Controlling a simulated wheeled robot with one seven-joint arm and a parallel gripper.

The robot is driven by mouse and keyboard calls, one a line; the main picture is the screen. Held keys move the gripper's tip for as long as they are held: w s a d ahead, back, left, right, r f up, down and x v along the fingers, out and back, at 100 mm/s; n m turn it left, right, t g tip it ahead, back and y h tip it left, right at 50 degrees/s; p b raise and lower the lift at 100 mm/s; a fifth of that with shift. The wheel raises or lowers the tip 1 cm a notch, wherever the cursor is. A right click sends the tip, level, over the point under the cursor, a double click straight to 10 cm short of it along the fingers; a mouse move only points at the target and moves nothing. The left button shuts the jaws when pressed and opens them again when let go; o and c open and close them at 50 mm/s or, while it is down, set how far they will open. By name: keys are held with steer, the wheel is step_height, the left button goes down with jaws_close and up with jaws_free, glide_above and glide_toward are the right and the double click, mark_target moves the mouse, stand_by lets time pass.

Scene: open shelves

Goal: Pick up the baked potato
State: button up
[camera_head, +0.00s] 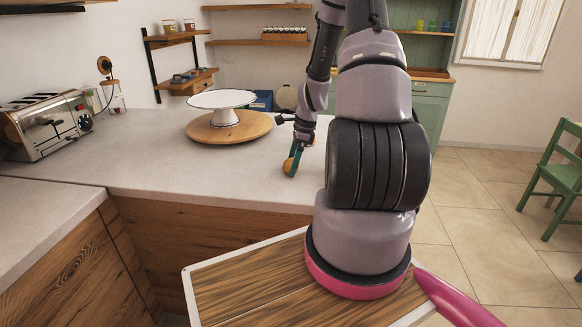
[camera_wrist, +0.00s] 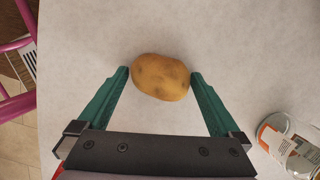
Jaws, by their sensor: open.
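The potato (camera_wrist: 160,77) is yellow-brown and lies on the grey countertop. In the wrist view my gripper (camera_wrist: 160,76) is open, with one green finger at each side of the potato. The left fingertip is very near the potato's left end, and the right fingertip is close to its right end. I cannot tell whether either one touches it. In the head view the potato (camera_head: 289,167) shows partly behind the green finger of my gripper (camera_head: 294,160), near the counter's front edge.
A clear jar with an orange and white label (camera_wrist: 289,143) lies to the right in the wrist view. A white cake stand (camera_head: 222,99) stands on a round wooden board (camera_head: 250,127). A toaster (camera_head: 45,125) is at the left. The countertop (camera_head: 150,165) is clear between them.

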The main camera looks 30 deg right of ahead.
steer(key=c, duration=1.1)
